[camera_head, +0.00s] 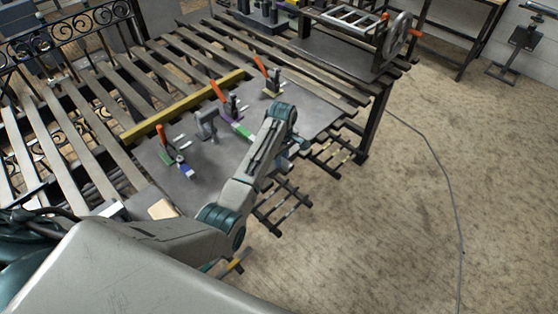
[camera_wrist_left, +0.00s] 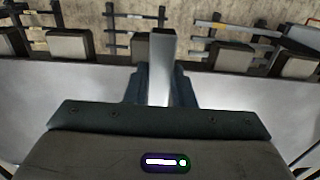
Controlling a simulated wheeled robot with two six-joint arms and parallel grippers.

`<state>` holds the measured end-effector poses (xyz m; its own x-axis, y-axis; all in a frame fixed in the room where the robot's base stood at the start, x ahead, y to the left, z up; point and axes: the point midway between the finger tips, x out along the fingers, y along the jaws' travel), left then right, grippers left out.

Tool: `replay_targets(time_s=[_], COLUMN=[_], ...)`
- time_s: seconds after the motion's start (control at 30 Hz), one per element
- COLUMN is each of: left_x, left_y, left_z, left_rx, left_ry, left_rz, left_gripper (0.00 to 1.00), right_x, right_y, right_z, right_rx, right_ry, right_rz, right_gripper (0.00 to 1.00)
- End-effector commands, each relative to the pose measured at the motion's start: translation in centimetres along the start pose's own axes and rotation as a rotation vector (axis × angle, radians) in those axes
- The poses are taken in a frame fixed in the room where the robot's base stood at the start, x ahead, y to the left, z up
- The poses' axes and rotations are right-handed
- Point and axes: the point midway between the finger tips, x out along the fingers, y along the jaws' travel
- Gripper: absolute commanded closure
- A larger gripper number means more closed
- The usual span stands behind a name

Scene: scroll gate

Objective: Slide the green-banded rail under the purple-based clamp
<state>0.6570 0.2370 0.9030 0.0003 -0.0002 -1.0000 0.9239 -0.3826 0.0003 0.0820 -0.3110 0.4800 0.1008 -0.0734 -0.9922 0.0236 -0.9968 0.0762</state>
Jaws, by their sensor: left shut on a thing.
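The purple-based clamp (camera_head: 224,114) stands on the metal plate (camera_head: 205,180), with its orange handle raised. The green-banded rail (camera_head: 243,131) lies just right of its base, with its green end close to the purple. I cannot tell whether they overlap. The rail's near end is hidden behind my arm. My left gripper (camera_head: 291,151) is over the plate's right side, largely hidden by its arm. In the left wrist view, the gripper (camera_wrist_left: 160,88) is shut on a plain grey bar (camera_wrist_left: 163,50), which lines up with the rail. My right gripper is out of view.
Other orange-handled clamps stand at the left (camera_head: 168,147) and back (camera_head: 268,82). A grey bracket (camera_head: 206,122) is left of the purple-based clamp. A yellow bar (camera_head: 184,106) runs along the plate's back edge. Small dark racks (camera_head: 282,204) project from the near edge.

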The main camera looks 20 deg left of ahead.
Motion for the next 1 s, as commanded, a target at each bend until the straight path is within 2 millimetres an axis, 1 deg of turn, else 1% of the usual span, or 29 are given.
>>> replay_targets(time_s=[0.7,1.0], left_x=[0.1,0.0], left_y=[2.9,3.1], left_z=[0.0,0.0], left_rx=[0.0,0.0], left_ry=[0.0,0.0], left_rz=[0.001,0.0], left_gripper=[1.0,1.0], right_x=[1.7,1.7], right_y=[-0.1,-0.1], right_z=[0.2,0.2], right_rx=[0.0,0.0], right_ry=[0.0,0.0], right_rz=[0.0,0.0], right_gripper=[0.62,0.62])
